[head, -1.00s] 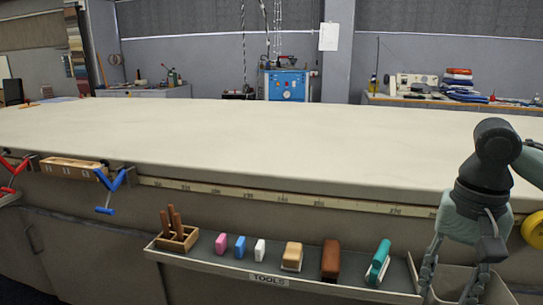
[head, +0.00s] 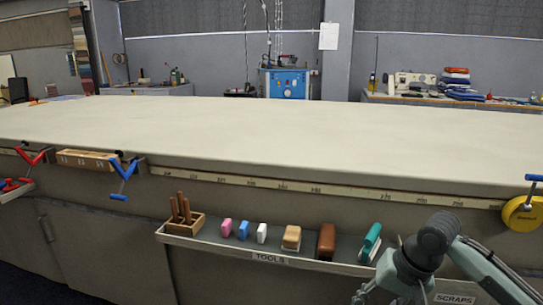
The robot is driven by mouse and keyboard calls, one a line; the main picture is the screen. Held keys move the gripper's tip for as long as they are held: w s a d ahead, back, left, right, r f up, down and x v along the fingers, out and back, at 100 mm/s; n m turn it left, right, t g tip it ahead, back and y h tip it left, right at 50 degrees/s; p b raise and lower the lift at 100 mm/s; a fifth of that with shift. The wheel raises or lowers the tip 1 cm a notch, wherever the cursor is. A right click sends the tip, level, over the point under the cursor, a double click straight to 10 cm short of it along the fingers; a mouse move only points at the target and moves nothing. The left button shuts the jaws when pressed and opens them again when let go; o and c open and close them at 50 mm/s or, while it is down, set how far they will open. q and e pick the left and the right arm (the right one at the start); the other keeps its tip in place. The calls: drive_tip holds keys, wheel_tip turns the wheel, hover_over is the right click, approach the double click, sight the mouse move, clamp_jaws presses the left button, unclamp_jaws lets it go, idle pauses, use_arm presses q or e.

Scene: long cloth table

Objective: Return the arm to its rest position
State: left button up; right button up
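My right gripper (head: 392,296) is low at the bottom right of the head view, in front of the bench's side and below the right end of the tool tray (head: 205,243). Its fingers spread apart with nothing visible between them; their tips are cut off by the bottom edge. My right arm comes in from the lower right corner. It is apart from the long cloth table (head: 270,125). My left gripper is not in view.
The tray holds a wooden block with sticks (head: 183,219), several small coloured blocks and brushes, and a teal-handled tool (head: 370,243). A scraps bin (head: 455,299) is behind my arm. A yellow tape measure (head: 523,213) and blue clamp (head: 124,180) hang on the table's edge.

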wheel_tip(320, 180, down, 12)
drive_tip(key=n+t, duration=0.1)
drive_tip(key=s+d+f+n+h, duration=0.1)
drive_tip(key=s+d+f+n, duration=0.1)
drive_tip(key=s+f, duration=0.7)
drive_tip(key=s+d+f+n+h, duration=0.2)
drive_tip(key=s+d+f, duration=0.2)
drive_tip(key=s+f, duration=0.6)
wheel_tip(320, 180, down, 3)
drive_tip(key=shift+s+d+r+g, duration=0.15)
drive_tip(key=shift+s+d+g, duration=0.05)
drive_tip(key=shift+s+g, duration=0.1)
